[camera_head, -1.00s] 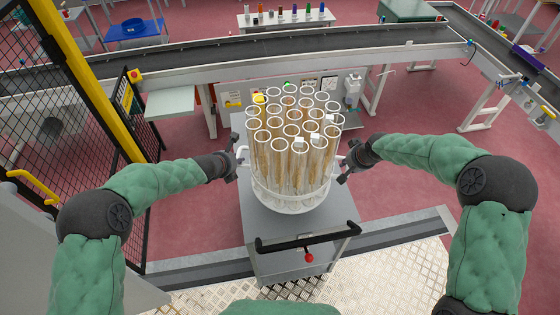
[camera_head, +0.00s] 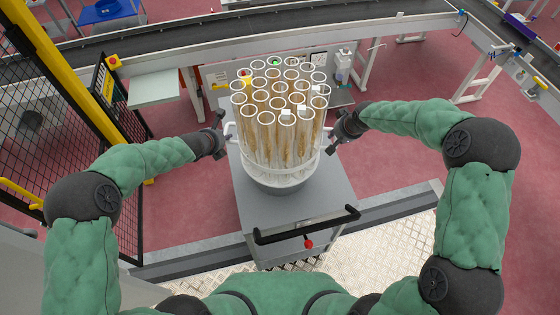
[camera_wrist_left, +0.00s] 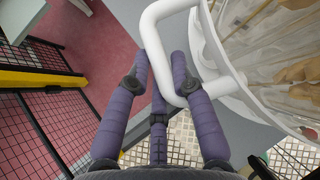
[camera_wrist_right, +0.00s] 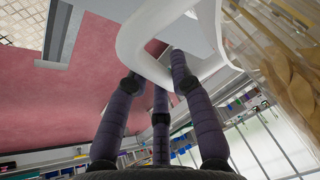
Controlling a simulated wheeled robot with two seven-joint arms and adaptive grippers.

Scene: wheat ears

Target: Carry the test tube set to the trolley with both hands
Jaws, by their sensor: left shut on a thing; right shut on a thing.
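The test tube set (camera_head: 280,125) is a round white rack of tall clear tubes holding wheat ears. It is upright over the grey top of the trolley (camera_head: 265,212); I cannot tell whether its base touches the top. My left gripper (camera_head: 222,137) is shut on the rack's left white handle, which passes between its purple fingers in the left wrist view (camera_wrist_left: 165,75). My right gripper (camera_head: 337,134) is shut on the right handle, seen between the fingers in the right wrist view (camera_wrist_right: 155,70). The rack's far side is hidden by the tubes.
The trolley's black push handle (camera_head: 305,226) faces me, with a red knob below it. A conveyor (camera_head: 180,50) runs behind the trolley. A black mesh fence with a yellow post (camera_head: 75,75) stands at left. Red floor is open at right.

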